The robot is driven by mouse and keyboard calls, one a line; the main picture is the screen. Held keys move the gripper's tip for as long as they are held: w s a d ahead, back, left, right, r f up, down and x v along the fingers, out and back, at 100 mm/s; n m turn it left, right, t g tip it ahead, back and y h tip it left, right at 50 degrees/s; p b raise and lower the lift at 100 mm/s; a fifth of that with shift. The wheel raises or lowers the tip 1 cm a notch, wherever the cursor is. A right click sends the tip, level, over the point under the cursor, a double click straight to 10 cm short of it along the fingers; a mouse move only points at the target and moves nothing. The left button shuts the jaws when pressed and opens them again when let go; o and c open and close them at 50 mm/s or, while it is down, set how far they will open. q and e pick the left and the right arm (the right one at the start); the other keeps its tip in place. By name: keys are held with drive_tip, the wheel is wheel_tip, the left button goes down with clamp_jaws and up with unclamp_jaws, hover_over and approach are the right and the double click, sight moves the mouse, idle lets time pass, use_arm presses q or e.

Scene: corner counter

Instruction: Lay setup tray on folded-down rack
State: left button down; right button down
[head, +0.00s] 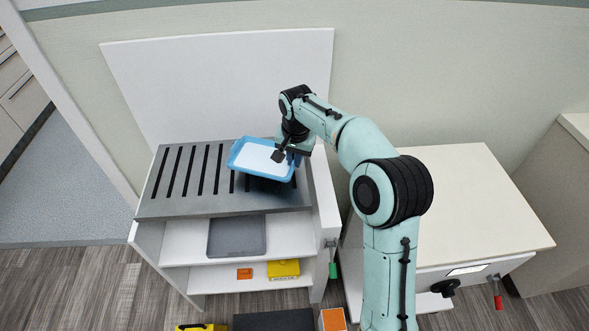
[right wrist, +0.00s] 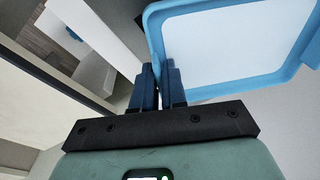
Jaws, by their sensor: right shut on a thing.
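The setup tray (head: 262,160) is light blue with a white inside, over the right part of the grey slotted rack (head: 222,203). The rack lies flat on top of the white cabinet. My right gripper (head: 291,156) is shut on the tray's right rim. In the right wrist view the fingers (right wrist: 158,82) pinch the blue rim of the tray (right wrist: 235,45). The tray is slightly turned, with a dark shadow below its front edge; it appears a little above the rack. My left gripper is not in view.
Below the rack, open shelves hold a grey tray (head: 237,237), an orange box (head: 244,273) and a yellow box (head: 284,268). A white back panel (head: 215,85) stands behind. A beige-topped counter (head: 475,205) is at the right. The rack's left side is clear.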

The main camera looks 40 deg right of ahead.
wheel_tip(320, 180, down, 4)
drive_tip(key=shift+f, duration=0.1)
drive_tip(key=c, duration=1.2)
unclamp_jaws()
drive_tip(key=shift+b, duration=0.3)
drive_tip(key=r, duration=0.4)
drive_tip(key=s+r+p, duration=0.1)
drive_tip(key=r, duration=0.3)
drive_tip(key=a+r, duration=0.1)
drive_tip(key=r, duration=0.3)
drive_tip(key=shift+s+p, duration=0.15)
drive_tip(key=shift+p, duration=0.25)
